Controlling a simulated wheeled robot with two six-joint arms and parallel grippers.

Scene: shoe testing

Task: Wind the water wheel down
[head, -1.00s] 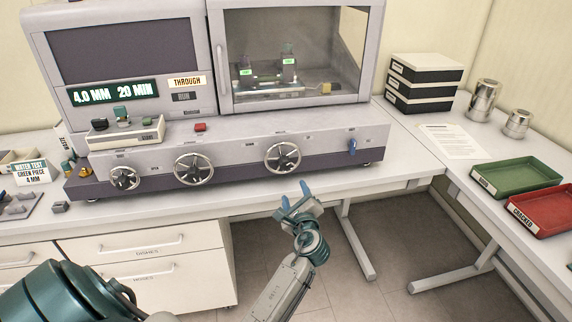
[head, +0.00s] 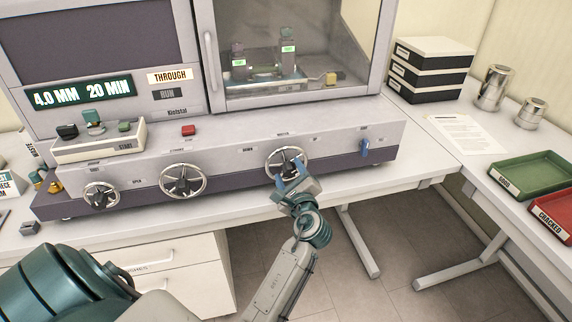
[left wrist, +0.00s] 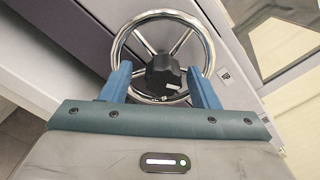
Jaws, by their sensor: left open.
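The water wheel appears to be the rightmost chrome handwheel (head: 287,150) on the machine's front panel; the small label above it is hard to read. It has a round rim, spokes and a black hub, and also fills the top middle of the left wrist view (left wrist: 163,72). My left gripper (head: 289,176) is open at the front of this wheel. In the left wrist view its blue fingers (left wrist: 160,82) stand on either side of the hub, over the lower part of the rim. Contact with the rim cannot be told. My right gripper is not in view.
Two similar handwheels, a middle one (head: 183,181) and a left one (head: 100,197), sit on the same panel. A blue lever (head: 364,150) is to the right. The glass-fronted chamber (head: 290,50) is above. Green and red trays lie at the right.

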